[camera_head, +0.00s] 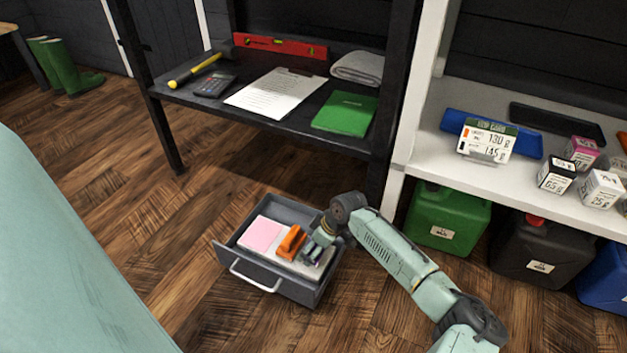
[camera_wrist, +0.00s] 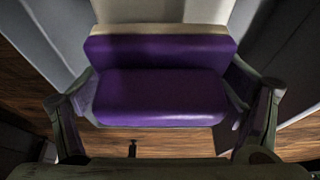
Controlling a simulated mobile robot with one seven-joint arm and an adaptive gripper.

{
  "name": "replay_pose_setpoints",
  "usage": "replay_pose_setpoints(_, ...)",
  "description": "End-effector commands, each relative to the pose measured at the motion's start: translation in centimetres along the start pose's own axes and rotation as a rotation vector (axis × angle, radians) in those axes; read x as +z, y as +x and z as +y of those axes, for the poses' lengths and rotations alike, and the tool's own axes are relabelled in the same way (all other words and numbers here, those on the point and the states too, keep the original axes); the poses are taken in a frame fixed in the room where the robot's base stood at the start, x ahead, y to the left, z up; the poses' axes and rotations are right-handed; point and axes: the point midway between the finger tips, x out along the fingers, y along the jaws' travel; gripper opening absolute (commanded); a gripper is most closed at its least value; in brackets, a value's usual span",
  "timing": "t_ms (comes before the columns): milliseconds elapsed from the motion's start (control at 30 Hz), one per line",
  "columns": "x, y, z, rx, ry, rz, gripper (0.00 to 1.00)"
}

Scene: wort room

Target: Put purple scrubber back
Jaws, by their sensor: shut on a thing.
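The purple scrubber (camera_wrist: 160,95) fills the middle of the wrist view, with a pale cream layer along its far edge. My gripper (camera_wrist: 166,110) is shut on it, one finger at each side. In the head view my gripper (camera_head: 316,250) is over the right part of a grey drawer (camera_head: 326,278), and only a little purple shows there, mostly hidden by the fingers. I cannot tell whether the scrubber touches the drawer's floor. An orange scrubber (camera_head: 291,242) stands in the drawer just left of my gripper.
A pink pad (camera_head: 262,234) lies in the drawer's left part. A black shelf (camera_head: 215,106) with a clipboard (camera_head: 275,92) and green book (camera_head: 345,111) is behind. Green (camera_head: 446,220) and black (camera_head: 535,252) canisters stand at right. Floor left of the drawer is clear.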

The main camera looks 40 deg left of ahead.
Motion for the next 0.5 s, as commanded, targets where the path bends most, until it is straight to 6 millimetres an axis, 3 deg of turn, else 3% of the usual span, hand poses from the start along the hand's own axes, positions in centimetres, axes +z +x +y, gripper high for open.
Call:
replay_pose_setpoints(167, 1.1, 2.5, 0.0, -0.001, 0.0, -0.001, 0.62)
replay_pose_setpoints(500, 1.2, 2.8, 0.0, -0.001, 0.001, 0.0, 0.62)
